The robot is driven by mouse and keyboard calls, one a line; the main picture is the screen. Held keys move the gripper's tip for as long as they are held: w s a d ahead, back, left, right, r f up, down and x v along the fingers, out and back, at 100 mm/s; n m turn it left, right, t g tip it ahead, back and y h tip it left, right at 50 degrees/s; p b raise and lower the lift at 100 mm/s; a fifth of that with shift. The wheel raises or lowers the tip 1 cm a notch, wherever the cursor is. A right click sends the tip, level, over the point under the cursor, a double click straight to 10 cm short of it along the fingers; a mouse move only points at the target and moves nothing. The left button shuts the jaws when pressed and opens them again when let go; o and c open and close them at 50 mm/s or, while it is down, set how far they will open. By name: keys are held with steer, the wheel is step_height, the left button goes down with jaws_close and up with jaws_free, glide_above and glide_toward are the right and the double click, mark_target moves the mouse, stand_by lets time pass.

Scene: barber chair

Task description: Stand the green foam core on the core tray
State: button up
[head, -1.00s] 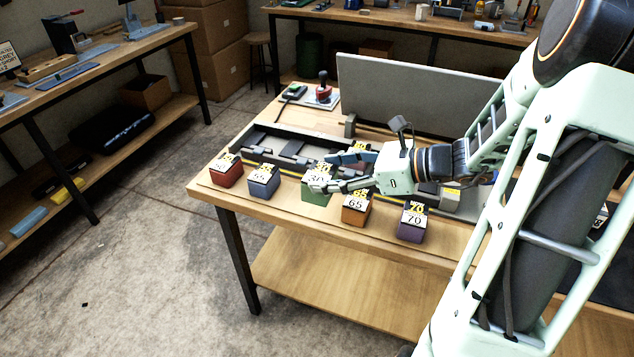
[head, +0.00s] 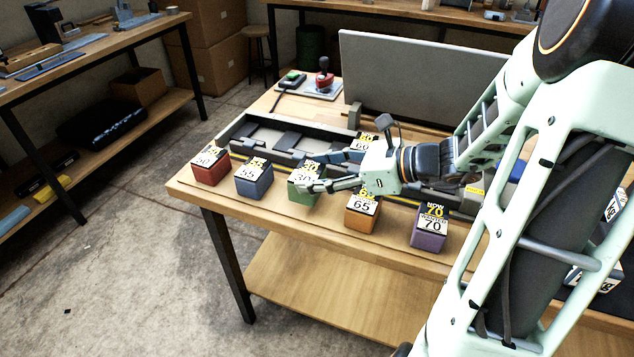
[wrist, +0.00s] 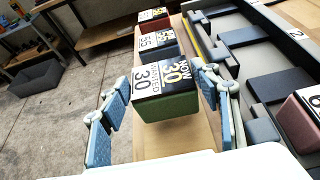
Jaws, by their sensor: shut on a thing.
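The green foam core (head: 304,191), a block with a "30" label on top, is in the front row on the bench. My gripper (head: 325,172) has its fingers on either side of it and is shut on it. In the wrist view the green core (wrist: 165,108) sits between the blue fingers (wrist: 163,98), its label facing up. I cannot tell whether its base is clear of the bench. A long dark tray (head: 262,132) with cross bars and numbered places lies just behind the row. It appears to be the core tray; my gripper partly hides it.
The red (head: 210,170) and blue (head: 254,182) blocks stand left of the green core, the orange (head: 361,216) and purple (head: 428,238) ones right. A grey panel (head: 420,85) rises behind.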

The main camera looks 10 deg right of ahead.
steer(key=shift+f+b, duration=0.9)
steer(key=shift+f, duration=0.45)
steer(key=shift+s+f, duration=0.1)
steer(key=o, duration=1.2)
steer(key=shift+r, duration=0.2)
steer(key=p+v, duration=0.2)
steer(key=v, duration=1)
steer(key=shift+d+f, duration=0.1)
steer(key=shift+f, duration=0.05)
